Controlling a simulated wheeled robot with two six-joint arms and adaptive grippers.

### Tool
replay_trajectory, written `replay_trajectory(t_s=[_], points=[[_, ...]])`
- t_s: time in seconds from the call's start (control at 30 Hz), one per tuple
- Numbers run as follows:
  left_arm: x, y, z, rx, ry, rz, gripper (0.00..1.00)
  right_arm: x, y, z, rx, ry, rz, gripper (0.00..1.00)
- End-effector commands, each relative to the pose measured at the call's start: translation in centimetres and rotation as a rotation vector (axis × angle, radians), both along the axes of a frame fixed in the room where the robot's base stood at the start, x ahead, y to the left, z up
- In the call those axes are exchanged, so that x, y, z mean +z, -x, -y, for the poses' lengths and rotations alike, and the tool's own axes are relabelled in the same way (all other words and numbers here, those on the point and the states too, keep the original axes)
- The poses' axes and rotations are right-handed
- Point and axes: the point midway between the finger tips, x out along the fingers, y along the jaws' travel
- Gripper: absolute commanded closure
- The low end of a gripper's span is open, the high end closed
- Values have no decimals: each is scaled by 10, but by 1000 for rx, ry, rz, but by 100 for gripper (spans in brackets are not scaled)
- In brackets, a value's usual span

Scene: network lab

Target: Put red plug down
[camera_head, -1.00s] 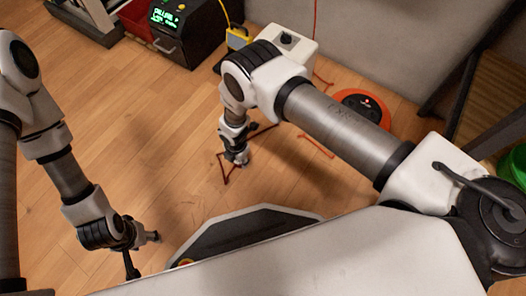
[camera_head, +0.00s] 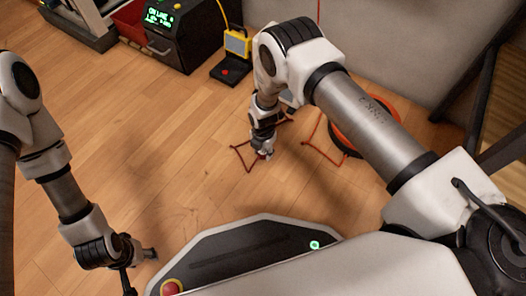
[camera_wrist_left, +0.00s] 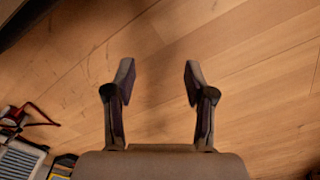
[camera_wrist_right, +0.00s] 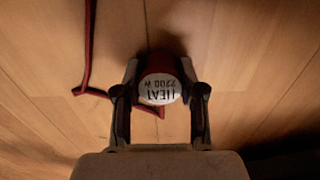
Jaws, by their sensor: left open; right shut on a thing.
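The red plug (camera_wrist_right: 158,65) is between the fingers of my right gripper (camera_wrist_right: 160,92), its white label reading "HEAT 2200 W" upside down in the right wrist view. My right gripper also shows in the head view (camera_head: 264,153), low over the wooden floor at the right side of a red outline (camera_head: 246,158). The gripper covers most of the plug there, and I cannot tell whether the plug touches the floor. My left gripper (camera_wrist_left: 158,75) is open and empty above bare floor, seen at the lower left in the head view (camera_head: 146,254).
A second red outline (camera_head: 318,150) lies right of my right gripper, beside an orange round reel (camera_head: 349,137). A black box with a green display (camera_head: 181,40) and a stand with a yellow unit (camera_head: 236,43) are at the back. The floor (camera_head: 130,130) between my arms is clear.

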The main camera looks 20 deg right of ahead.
Motion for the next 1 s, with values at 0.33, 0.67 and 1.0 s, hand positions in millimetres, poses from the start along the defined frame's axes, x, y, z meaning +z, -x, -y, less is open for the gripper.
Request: replay_trajectory(t_s=[0.33, 0.67, 1.0], points=[[-1, 0, 0, 0, 0, 0, 46, -3, 0, 0, 0, 0, 0, 35], [19, 4, 0, 4, 2, -11, 46, 22, 0, 0, 0, 1, 1, 35], [86, 12, 2, 3, 5, -32, 46, 108, 0, 0, -1, 0, 0, 35]])
